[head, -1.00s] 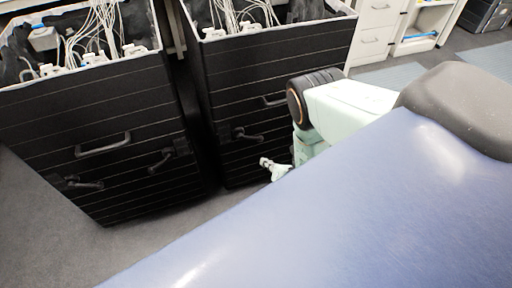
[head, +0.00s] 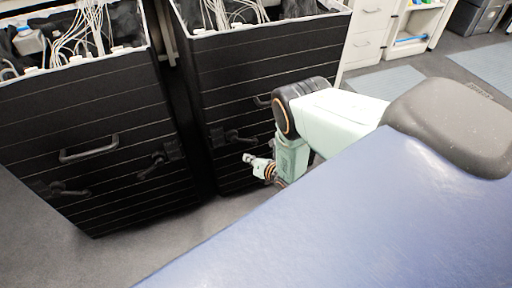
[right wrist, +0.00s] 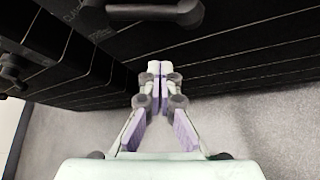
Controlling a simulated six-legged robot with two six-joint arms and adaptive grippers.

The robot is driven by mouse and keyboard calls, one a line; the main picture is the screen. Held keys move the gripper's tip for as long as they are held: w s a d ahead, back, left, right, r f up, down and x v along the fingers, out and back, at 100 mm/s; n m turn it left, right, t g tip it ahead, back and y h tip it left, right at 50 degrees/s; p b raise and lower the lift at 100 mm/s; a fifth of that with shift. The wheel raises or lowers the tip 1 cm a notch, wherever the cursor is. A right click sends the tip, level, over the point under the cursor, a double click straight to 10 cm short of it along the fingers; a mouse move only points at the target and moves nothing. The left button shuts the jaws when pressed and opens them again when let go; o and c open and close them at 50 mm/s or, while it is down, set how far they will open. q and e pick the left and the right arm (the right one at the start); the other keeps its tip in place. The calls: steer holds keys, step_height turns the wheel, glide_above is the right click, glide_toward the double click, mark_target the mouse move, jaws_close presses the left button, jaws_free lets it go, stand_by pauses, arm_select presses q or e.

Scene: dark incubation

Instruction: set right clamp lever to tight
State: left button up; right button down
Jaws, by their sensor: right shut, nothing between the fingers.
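Black ribbed boxes stand on the floor in the head view. The right box (head: 245,80) carries a dark clamp lever (head: 235,137) near its left edge; my arm hides part of its front. The left box (head: 100,110) has a lever at its right (head: 157,164) and another at its lower left (head: 68,189). My right gripper (head: 249,159) is shut and empty, just below the right box's visible lever in the picture. In the right wrist view its fingertips (right wrist: 160,68) meet below a dark bar (right wrist: 148,12); no contact shows. My left gripper is not in view.
A dark handle (head: 88,148) is on the left box, and white cables (head: 92,25) fill its open top. A narrow gap separates the boxes. White drawers (head: 368,32) stand behind. Grey floor (head: 225,225) is clear before the boxes.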

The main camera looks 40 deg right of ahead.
mark_target(253, 140)
steer(key=shift+w+d+r+b, duration=0.25)
steer(key=shift+w+d+r, duration=0.3)
steer(key=shift+r, duration=0.1)
steer(key=shift+w+d+r+b, duration=0.2)
steer(key=shift+w+d+r, duration=0.2)
steer(key=shift+w+r, duration=0.2)
steer(key=shift+s+d+r+p, duration=0.1)
steer(key=shift+d+r+p, duration=0.15)
steer(key=shift+r+p, duration=0.35)
steer(key=r+p, duration=0.1)
steer(key=p, duration=0.1)
steer(key=r+p, duration=0.1)
steer(key=p, duration=0.1)
steer(key=shift+d+r, duration=0.25)
steer(key=shift+d, duration=0.1)
steer(key=r+p, duration=0.2)
steer(key=p, duration=0.1)
steer(key=shift+a, duration=0.2)
steer(key=shift+r, duration=0.1)
